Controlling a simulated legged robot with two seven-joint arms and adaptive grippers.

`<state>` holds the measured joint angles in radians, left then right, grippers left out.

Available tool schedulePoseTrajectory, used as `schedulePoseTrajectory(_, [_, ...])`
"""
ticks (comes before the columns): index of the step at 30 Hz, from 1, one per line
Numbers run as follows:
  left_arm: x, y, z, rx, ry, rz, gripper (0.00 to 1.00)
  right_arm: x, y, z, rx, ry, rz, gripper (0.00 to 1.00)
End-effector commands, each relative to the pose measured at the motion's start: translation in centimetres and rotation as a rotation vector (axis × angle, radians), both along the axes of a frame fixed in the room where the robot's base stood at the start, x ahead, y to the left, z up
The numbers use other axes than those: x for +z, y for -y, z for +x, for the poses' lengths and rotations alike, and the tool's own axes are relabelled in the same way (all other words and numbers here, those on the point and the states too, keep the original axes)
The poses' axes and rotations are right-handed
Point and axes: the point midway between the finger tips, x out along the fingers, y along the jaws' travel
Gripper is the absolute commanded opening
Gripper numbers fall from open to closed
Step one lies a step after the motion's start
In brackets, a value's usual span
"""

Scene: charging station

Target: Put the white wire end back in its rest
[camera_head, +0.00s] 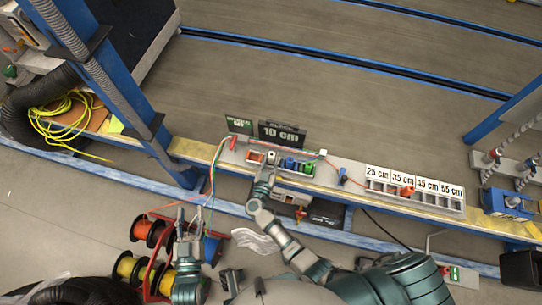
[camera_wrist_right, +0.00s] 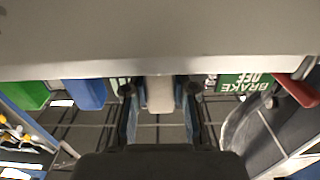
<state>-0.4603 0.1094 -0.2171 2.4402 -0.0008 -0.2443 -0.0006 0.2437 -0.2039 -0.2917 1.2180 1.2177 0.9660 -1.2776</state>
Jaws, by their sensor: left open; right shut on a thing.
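My right gripper (camera_head: 267,170) is at the front of a small rack (camera_head: 281,170) with several coloured parts on the bench. In the right wrist view, its fingers (camera_wrist_right: 160,100) are shut on a pale, whitish block, which I take to be the white wire end (camera_wrist_right: 160,93). The block sits just under a grey edge (camera_wrist_right: 160,45). Whether it is seated in its rest is hidden. My left gripper (camera_head: 190,216) is open and empty in front of the bench, near hanging orange and green wires (camera_head: 211,180).
Blue (camera_head: 291,163) and green (camera_head: 307,168) parts stand right of my right gripper. A "10 cm" sign (camera_head: 282,133) stands behind. A labelled length box (camera_head: 415,200) is further right.

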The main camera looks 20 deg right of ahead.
Motion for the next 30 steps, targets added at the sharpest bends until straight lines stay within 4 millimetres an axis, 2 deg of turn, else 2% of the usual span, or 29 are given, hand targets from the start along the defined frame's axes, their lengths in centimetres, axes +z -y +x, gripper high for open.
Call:
schedulePoseTrajectory(8, [-0.7, 0.0, 0.0, 0.000, -0.007, 0.000, 0.44, -0.8, 0.0, 0.0, 0.000, -0.001, 0.000, 0.00])
schedulePoseTrajectory(9, [-0.6, 0.0, 0.0, 0.000, -0.006, 0.000, 0.44, -0.7, 0.0, 0.0, 0.000, -0.001, -0.001, 0.35])
schedulePoseTrajectory(11, [-0.6, 0.0, 0.0, 0.000, -0.006, 0.000, 0.44, -0.6, 0.0, 0.0, 0.000, 0.000, 0.000, 0.50])
schedulePoseTrajectory(12, [-0.6, 0.0, 0.0, 0.000, -0.005, 0.000, 0.44, -0.6, 0.0, 0.0, 0.000, 0.000, 0.000, 0.54])
schedulePoseTrajectory(22, [-0.6, 0.0, 0.0, 0.000, -0.006, 0.000, 0.44, -0.7, -0.3, -0.4, 0.001, -0.001, 0.000, 0.54])
schedulePoseTrajectory(30, [-0.6, 0.0, 0.0, 0.000, -0.006, 0.000, 0.44, -0.8, -2.8, -4.0, 0.000, -0.003, 0.002, 0.54])
